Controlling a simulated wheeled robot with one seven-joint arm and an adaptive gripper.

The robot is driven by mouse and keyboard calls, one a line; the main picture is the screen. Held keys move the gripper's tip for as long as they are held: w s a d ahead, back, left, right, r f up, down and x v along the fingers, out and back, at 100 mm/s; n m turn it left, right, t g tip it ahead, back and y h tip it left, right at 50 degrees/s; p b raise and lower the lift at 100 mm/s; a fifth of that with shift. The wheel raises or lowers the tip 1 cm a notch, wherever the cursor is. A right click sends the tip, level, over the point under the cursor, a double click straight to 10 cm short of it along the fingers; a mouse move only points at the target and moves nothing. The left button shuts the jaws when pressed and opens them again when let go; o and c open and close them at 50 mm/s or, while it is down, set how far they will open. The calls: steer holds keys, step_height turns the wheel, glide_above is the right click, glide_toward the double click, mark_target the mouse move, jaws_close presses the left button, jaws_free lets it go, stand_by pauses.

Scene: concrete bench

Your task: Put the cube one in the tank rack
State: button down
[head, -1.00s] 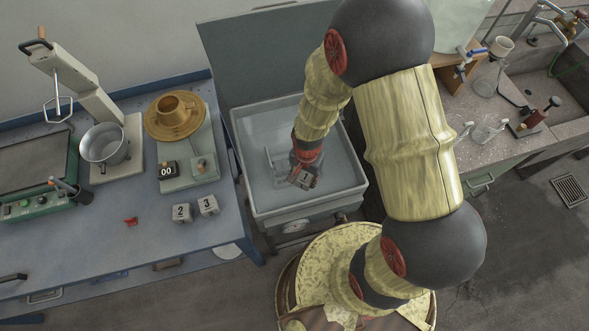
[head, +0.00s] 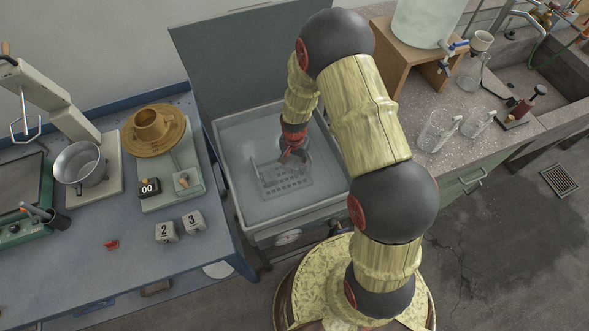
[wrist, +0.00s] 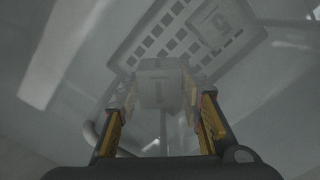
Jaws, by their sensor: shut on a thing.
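In the wrist view, cube one (wrist: 162,86) is a grey block with a 1 on its face, held between the fingers of my gripper (wrist: 163,100). In the head view my gripper (head: 291,152) is low in the grey tank (head: 222,160), over the back part of the tank rack (head: 286,183), a perforated tray on the tank floor. I cannot make out the cube there. The rack (wrist: 160,38) also shows beyond the cube in the wrist view, hazy. I cannot tell whether the cube touches it. A pale square with a dark mark (wrist: 214,22) shows by the rack, unclear.
Cubes two (head: 165,232) and three (head: 193,223) stand on the blue bench to the left, near a small red piece (head: 111,244). The upright tank lid (head: 245,55) rises behind. Glass beakers (head: 437,130) stand on the right counter.

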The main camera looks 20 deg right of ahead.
mark_target(295, 170)
steer(key=shift+w+d+f+b, duration=0.15)
steer(key=shift+f+b, duration=0.3)
steer(key=shift+f, duration=0.5)
steer(key=shift+w+f+b, duration=0.15)
steer(key=shift+f+b, duration=0.25)
steer(key=shift+f, duration=0.55)
steer(key=shift+f, duration=0.25)
steer(key=c, duration=1.5)
jaws_free()
steer(key=shift+s+f, duration=0.1)
steer(key=shift+c, duration=0.2)
steer(key=shift+o, duration=0.3)
steer(key=shift+s, duration=0.1)
